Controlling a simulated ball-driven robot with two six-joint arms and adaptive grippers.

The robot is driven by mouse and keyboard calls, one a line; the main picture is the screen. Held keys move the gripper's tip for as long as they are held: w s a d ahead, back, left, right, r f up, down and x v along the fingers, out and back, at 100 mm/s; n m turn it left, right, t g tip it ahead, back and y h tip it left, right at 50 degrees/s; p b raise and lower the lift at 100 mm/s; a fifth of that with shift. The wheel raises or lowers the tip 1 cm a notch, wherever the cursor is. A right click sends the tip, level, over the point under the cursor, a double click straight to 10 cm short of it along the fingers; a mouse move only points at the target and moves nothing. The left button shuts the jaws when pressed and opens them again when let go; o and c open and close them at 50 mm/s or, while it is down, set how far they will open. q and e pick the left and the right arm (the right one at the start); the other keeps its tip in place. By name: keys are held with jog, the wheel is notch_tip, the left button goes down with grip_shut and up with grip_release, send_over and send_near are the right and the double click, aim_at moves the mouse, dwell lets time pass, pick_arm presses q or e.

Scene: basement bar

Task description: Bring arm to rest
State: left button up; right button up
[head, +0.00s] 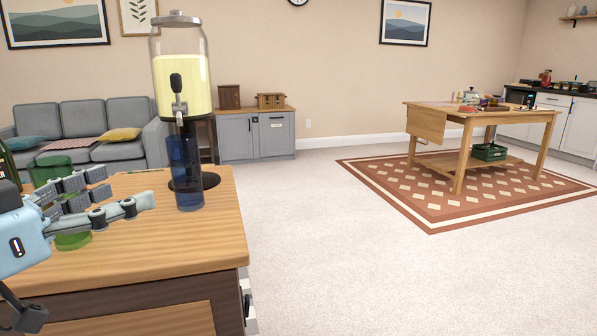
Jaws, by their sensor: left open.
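My left gripper (124,189) comes in from the left over the wooden counter (165,250). Its fingers are spread and point right, toward a blue glass, with a gap between them and the glass. Nothing is seen held between the fingers. My right gripper is not in view.
The blue glass (187,172) stands under the tap of a drink dispenser (182,90) holding yellow liquid. A green glass (73,241) is partly hidden behind my left gripper. A dark bottle (8,165) stands at the left edge. Open floor (330,260) lies right of the counter.

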pick_arm(q)
jog(key=s+f+n+g+y, duration=0.1)
jog(key=s+f+g+y, duration=0.45)
jog(key=f, duration=0.85)
jog(key=s+a+f+n+g+y, duration=0.2)
jog(key=s+a+f+g, duration=0.15)
jog(key=s, duration=0.55)
jog(key=s+a+f+n+g+y, duration=0.2)
jog(key=s+f+g, duration=0.25)
jog(key=s, duration=0.45)
notch_tip(320, 180, down, 26)
jog(key=s+a+r, duration=0.1)
jog(key=s+a, duration=0.1)
jog(key=s+a+f+g, duration=0.1)
jog(key=s+f, duration=1.5)
jog(key=s, duration=0.3)
jog(key=shift+s+a+f+g, duration=0.15)
jog(key=shift+s+a+g, duration=0.05)
jog(key=shift+g, duration=0.15)
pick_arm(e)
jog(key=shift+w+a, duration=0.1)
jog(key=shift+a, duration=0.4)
